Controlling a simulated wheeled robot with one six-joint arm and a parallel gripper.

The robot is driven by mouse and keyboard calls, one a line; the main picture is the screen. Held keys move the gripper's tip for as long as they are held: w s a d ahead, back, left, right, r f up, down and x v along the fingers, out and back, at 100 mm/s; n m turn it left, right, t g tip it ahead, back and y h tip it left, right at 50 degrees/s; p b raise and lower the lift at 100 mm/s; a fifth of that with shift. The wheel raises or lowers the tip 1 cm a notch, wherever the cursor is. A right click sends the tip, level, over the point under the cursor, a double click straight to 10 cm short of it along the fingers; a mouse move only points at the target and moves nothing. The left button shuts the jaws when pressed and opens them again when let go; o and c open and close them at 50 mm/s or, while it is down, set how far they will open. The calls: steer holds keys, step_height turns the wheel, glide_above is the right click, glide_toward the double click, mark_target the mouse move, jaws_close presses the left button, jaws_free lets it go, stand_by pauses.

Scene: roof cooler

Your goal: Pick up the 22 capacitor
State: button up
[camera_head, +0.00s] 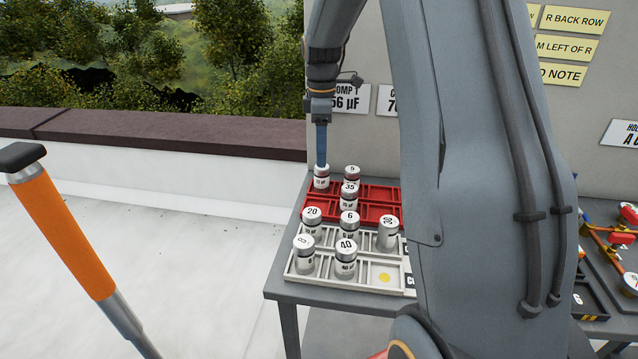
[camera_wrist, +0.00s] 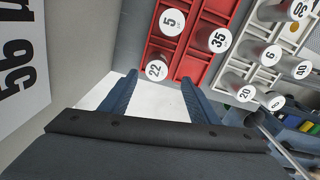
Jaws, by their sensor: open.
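The 22 capacitor (camera_wrist: 156,70) stands in the red tray (camera_wrist: 194,66), its white top marked 22 seen in the wrist view. In the head view a white capacitor (camera_head: 321,177) stands at the red tray's back left corner, directly below my gripper (camera_head: 321,163); its top is partly covered by the blue fingers. In the wrist view my gripper (camera_wrist: 158,88) has its two blue fingers spread apart, with the 22 capacitor just beyond the gap between the fingertips. I cannot tell whether either finger touches it.
The 5 (camera_head: 352,174) and 35 (camera_head: 349,196) capacitors stand close by in the red tray. A white tray (camera_head: 373,288) in front holds several more, including 20, 6 and 40. The grey panel (camera_head: 357,130) rises behind the table.

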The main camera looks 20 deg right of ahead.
mark_target(322, 171)
steer(key=shift+w+d+f+p, duration=0.15)
steer(key=shift+f+p, duration=0.5)
steer(key=shift+f, duration=1.4)
steer(key=shift+w+d+f+p, duration=0.15)
steer(key=shift+f+p, duration=0.5)
steer(key=shift+f, duration=1.35)
steer(key=shift+a, duration=0.1)
steer(key=c, duration=1.2)
steer(key=shift+r, duration=0.15)
